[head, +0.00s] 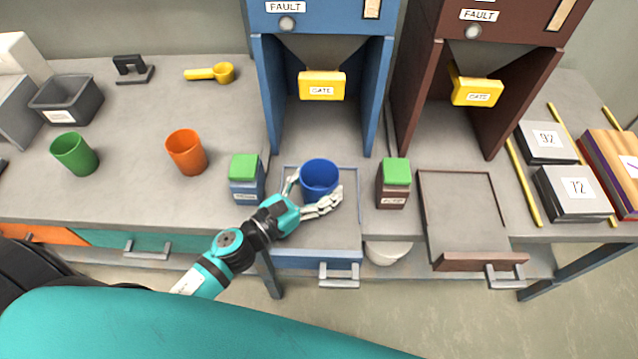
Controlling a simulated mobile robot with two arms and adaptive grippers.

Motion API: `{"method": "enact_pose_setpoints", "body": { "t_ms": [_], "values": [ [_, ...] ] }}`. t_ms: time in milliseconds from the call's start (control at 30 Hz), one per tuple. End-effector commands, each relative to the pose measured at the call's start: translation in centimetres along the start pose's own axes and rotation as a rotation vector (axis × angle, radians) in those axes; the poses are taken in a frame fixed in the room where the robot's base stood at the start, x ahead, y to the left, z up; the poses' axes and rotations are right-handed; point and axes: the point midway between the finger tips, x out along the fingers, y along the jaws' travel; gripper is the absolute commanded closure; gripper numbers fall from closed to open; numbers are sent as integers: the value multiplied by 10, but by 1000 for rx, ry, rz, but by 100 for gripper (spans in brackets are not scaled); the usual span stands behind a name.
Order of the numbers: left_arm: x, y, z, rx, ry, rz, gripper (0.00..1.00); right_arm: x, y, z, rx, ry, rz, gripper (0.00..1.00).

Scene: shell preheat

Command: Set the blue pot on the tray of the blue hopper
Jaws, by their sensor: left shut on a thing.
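The blue pot (320,177) is over the back part of the blue hopper's pulled-out tray (330,236). My left gripper (314,196) is shut on the pot, with its fingers around the pot's near side. I cannot tell whether the pot's base touches the tray, since the fingers hide part of it. The blue hopper (325,14) stands behind, with its yellow gate (322,85) above and beyond the pot. My right gripper is not in view.
A blue box with a green top (246,178) and a brown one (393,184) flank the tray. The brown hopper (490,25) has its own tray (458,215) pulled out. Orange (186,152) and green (75,154) pots stand at left.

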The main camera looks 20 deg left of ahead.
Motion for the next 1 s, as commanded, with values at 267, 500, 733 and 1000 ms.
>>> {"method": "enact_pose_setpoints", "body": {
  "t_ms": [267,500,733,1000],
  "values": [
    [0,0,-2,0,0,0,24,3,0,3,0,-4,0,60],
    [0,0,-2,0,0,0,5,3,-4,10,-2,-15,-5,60],
    [0,0,2,0,0,0,5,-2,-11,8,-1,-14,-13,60],
    [-41,0,-4,-2,3,1,5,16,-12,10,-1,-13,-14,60]
  ]
}}
